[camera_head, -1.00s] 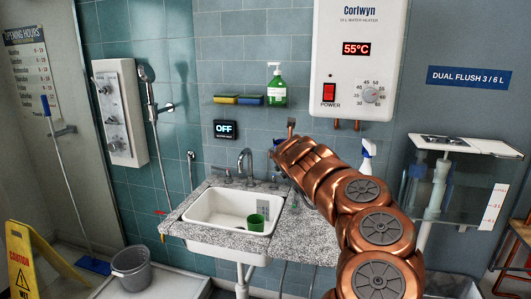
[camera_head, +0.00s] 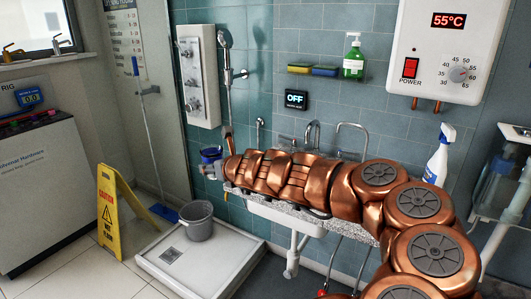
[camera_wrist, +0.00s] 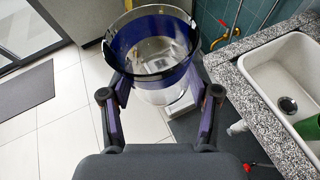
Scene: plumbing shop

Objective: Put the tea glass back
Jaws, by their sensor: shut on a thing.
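The tea glass (camera_wrist: 150,76) is clear with a dark blue band and fills the top middle of the wrist view. My gripper (camera_wrist: 163,86) is shut on it, one finger on each side, with the open rim facing the camera. The glass is off the sink counter, above the floor side. In the head view the glass (camera_head: 210,155) shows small and blue at the left end of my arm, near the counter's left end. My gripper (camera_head: 222,168) is partly hidden there by my arm links.
The stone counter (camera_wrist: 262,105) and white basin (camera_wrist: 262,65) lie right of the glass, with a green cup (camera_wrist: 310,130) inside. A shower tray (camera_head: 190,262), grey bucket (camera_head: 198,221) and yellow caution sign (camera_head: 116,214) stand left. A spray bottle (camera_head: 438,160) stands right.

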